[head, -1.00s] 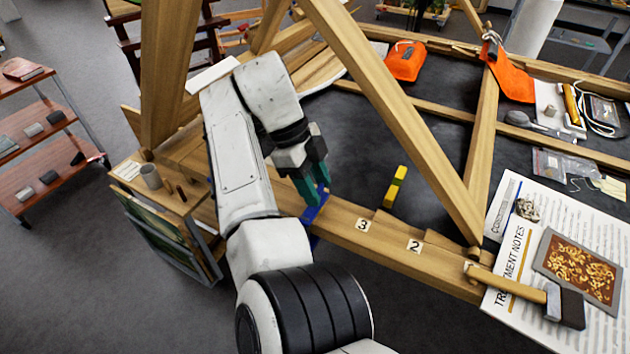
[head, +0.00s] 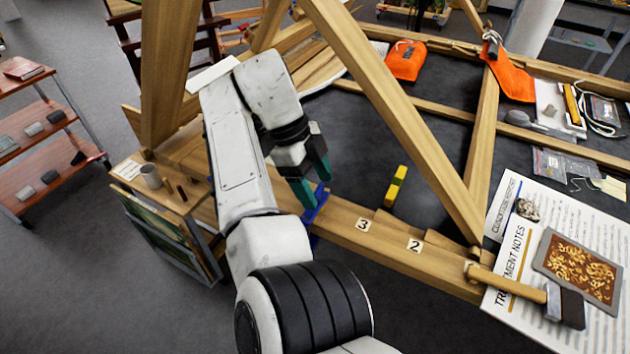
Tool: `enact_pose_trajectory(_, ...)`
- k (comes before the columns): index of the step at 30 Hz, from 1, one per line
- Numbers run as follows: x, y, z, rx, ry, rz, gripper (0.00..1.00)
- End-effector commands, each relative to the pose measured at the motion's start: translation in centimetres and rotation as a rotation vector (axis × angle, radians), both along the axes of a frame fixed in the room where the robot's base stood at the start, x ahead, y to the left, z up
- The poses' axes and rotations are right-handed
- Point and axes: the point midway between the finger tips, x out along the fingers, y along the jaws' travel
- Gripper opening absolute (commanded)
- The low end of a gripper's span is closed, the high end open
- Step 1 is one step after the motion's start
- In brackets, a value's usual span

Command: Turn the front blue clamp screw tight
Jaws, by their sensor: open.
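The blue clamp (head: 317,209) sits on the front wooden beam (head: 385,240), left of the number 3 label. Only part of its blue body shows; its screw cannot be made out apart from my gripper. My gripper (head: 313,188) has teal fingers, spread apart, one on each side of the upper part of the clamp. I see nothing held between them, and I cannot tell whether a finger touches the blue part.
A slanted wooden brace (head: 395,120) rises right of my arm. A hammer (head: 530,290) and printed notes (head: 540,235) lie at the right. A small cup (head: 151,177) stands at the left.

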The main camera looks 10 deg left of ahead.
Motion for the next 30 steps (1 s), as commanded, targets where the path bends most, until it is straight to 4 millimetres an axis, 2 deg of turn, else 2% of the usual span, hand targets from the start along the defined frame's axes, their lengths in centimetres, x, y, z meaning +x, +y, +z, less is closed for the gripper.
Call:
enact_pose_trajectory(15, 1.0, 3.2, 8.1, 0.002, -0.001, 0.001, 0.7)
enact_pose_trajectory(21, 1.1, 3.8, 9.5, 0.001, -0.001, 0.0, 0.7)
enact_pose_trajectory(30, 1.1, 3.9, 9.8, 0.0, -0.001, 0.0, 0.7)
